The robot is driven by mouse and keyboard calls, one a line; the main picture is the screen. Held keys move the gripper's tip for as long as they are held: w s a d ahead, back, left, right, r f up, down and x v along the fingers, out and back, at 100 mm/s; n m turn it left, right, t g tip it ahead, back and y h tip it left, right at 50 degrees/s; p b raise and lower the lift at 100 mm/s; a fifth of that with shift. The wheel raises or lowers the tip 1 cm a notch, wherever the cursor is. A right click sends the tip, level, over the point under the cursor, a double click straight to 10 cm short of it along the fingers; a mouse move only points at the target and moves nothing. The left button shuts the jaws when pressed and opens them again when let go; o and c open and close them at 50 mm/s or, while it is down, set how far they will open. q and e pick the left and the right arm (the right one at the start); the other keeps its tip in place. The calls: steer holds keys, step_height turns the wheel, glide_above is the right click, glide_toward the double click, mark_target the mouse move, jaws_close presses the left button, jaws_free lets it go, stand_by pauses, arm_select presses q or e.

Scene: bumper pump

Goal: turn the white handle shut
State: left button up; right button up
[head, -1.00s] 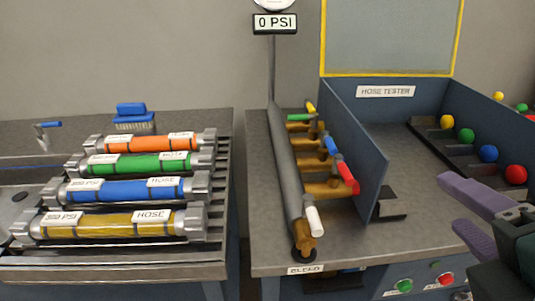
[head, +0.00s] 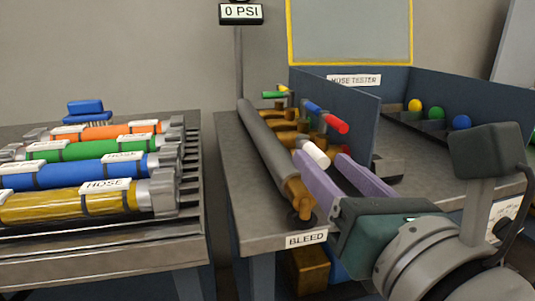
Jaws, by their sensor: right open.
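The white handle (head: 316,154) sits on the brass bleed valve (head: 298,192) at the near end of the grey pipe, above the BLEED label (head: 307,239). It slants toward the upper left. My right gripper (head: 321,158) has purple fingers and is open. Its two fingertips lie on either side of the white handle in the head view, with a gap between them. I cannot tell whether either finger touches the handle. The fingers and the gripper body hide part of the valve. My left gripper is not in view.
A red handle (head: 335,124) and a blue handle (head: 312,107) stand just behind, beside the blue tester wall (head: 352,120). The grey pipe (head: 265,140) runs along the left. A gauge display (head: 241,13) reads 0 PSI. Several coloured hoses lie on the left rack.

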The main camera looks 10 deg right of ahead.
steer(key=shift+w, duration=1.65)
steer(key=shift+c, duration=0.4)
jaws_close()
